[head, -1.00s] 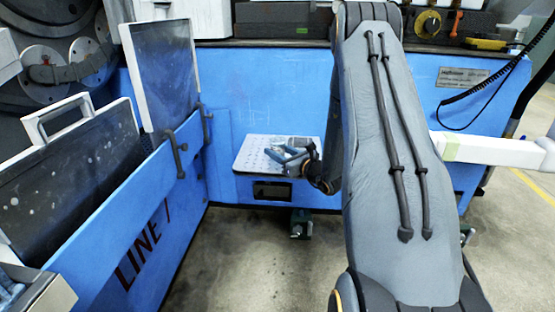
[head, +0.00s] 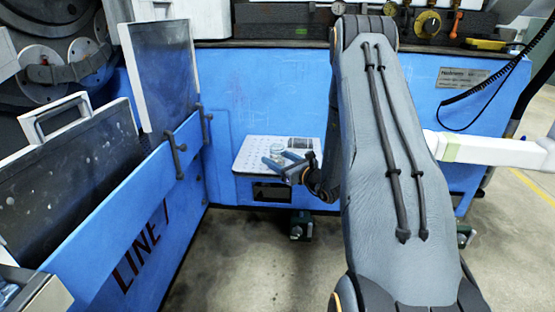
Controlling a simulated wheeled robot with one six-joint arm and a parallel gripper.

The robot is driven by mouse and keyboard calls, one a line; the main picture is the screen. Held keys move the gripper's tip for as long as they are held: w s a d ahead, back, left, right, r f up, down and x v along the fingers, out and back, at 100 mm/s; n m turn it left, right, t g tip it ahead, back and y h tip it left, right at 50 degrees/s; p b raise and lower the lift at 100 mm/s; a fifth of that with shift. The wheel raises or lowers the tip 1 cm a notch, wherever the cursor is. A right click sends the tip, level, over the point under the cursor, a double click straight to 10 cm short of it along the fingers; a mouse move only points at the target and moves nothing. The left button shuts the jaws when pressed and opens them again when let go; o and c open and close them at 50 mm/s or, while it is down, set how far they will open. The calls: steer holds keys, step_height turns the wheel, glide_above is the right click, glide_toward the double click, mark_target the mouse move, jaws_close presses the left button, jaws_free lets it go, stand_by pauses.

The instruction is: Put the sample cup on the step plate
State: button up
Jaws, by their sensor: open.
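The step plate (head: 249,163) is a pale, perforated plate standing out from the blue machine front, in the middle of the head view. My gripper (head: 278,159) is over the plate's right part, its two blue fingers spread apart and pointing left. A small pale round thing, seemingly the sample cup (head: 277,149), shows on the plate just beyond the fingertips. It looks clear of the fingers, but it is too small to tell whether they touch it. A grey, dark-topped thing (head: 301,143) stands behind the gripper at the plate's back right; the gripper partly hides it.
A blue guard wall marked LINE (head: 150,235) with raised panels (head: 163,70) closes off the left side. The blue machine front (head: 260,85) stands behind the plate. A white bar (head: 485,149) juts in at right. The floor before the plate is largely clear.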

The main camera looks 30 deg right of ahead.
steer(key=f+p+v, duration=0.1)
steer(key=p+v, duration=0.2)
steer(key=v, duration=0.9)
steer(key=a+r+n+g+y, duration=0.2)
steer(key=a+n+y, duration=0.1)
steer(key=a, duration=0.5)
steer(key=a+r+n+g+y, duration=0.2)
steer(key=a+r+n+y, duration=0.1)
steer(key=a, duration=0.6)
steer(key=s+a+r+n+g+y, duration=0.15)
steer(key=s+a+n+g, duration=0.3)
steer(key=a, duration=0.55)
steer(key=s+a+n+g+y, duration=0.2)
steer(key=s+a+n+g, duration=0.25)
steer(key=a, duration=0.45)
steer(key=s+a+r+n+g+h, duration=0.1)
steer(key=s+a+n+h, duration=0.2)
steer(key=s+n, duration=0.4)
steer(key=s+a+r+n+g+h, duration=0.1)
steer(key=s+a+n+h, duration=0.1)
steer(key=s+n+h, duration=0.3)
steer(key=s+a+r+n+g+h, duration=0.1)
steer(key=s+a+n+g+h, duration=0.1)
steer(key=s+n, duration=0.8)
steer(key=a+n+h, duration=0.1)
steer(key=n+h, duration=0.1)
steer(key=n, duration=0.1)
steer(key=shift+s+a+r+n, duration=0.25)
steer(key=shift+s+a+n, duration=0.05)
steer(key=shift+s+a, duration=0.1)
